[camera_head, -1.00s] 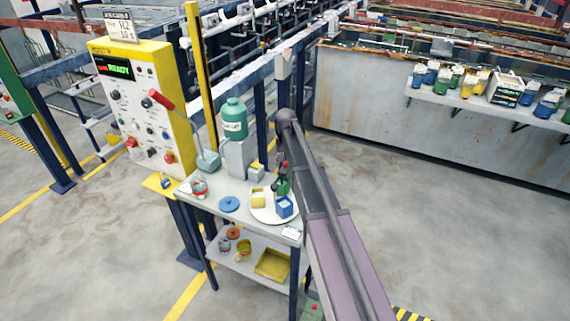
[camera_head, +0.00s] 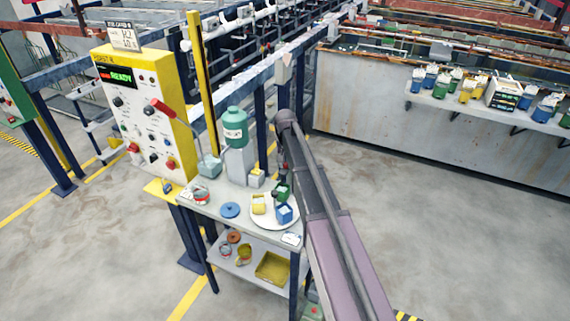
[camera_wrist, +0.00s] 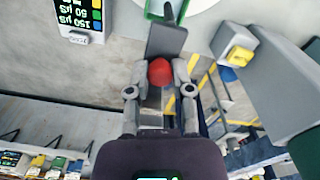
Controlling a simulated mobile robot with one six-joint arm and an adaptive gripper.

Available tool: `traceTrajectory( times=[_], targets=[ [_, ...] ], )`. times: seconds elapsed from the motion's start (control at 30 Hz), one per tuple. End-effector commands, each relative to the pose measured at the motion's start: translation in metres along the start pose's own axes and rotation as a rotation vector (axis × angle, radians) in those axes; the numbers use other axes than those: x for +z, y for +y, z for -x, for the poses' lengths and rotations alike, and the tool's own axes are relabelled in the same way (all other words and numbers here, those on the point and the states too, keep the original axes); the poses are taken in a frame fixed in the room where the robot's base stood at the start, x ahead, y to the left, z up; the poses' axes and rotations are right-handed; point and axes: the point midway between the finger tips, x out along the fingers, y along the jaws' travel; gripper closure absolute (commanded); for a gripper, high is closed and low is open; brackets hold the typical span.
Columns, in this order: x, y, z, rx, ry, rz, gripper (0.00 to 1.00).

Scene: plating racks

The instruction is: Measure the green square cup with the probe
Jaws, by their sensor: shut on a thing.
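The green square cup (camera_head: 282,190) stands on a round white plate (camera_head: 268,224) on the small table, behind a blue cup (camera_head: 284,213) and a yellow cup (camera_head: 258,204). In the wrist view only part of its green rim (camera_wrist: 152,14) shows at the top edge. My gripper (camera_wrist: 160,78) is shut on the probe, a dark grey body (camera_wrist: 166,40) with a red knob (camera_wrist: 160,72). The probe's far end overlaps the cup's rim in that view. I cannot tell whether its tip is inside. In the head view my arm mostly hides the gripper.
A yellow control box (camera_head: 130,110) with a READY display stands left of the table. A teal bottle (camera_head: 235,128), a blue disc (camera_head: 230,210) and a red-rimmed can (camera_head: 200,196) are close by. A card with µS values (camera_wrist: 80,18) lies near the plate. The floor right is clear.

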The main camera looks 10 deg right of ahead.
Motion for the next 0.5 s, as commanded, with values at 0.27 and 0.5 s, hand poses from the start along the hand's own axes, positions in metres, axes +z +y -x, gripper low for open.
traceTrajectory(
  times=[0.27, 0.5],
  targets=[
    [-0.0003, -0.0005, 0.0139, -0.001, 0.001, 0.000, 1.00],
    [-0.0012, -0.0008, 0.0134, -0.002, 0.003, 0.000, 1.00]
  ],
)
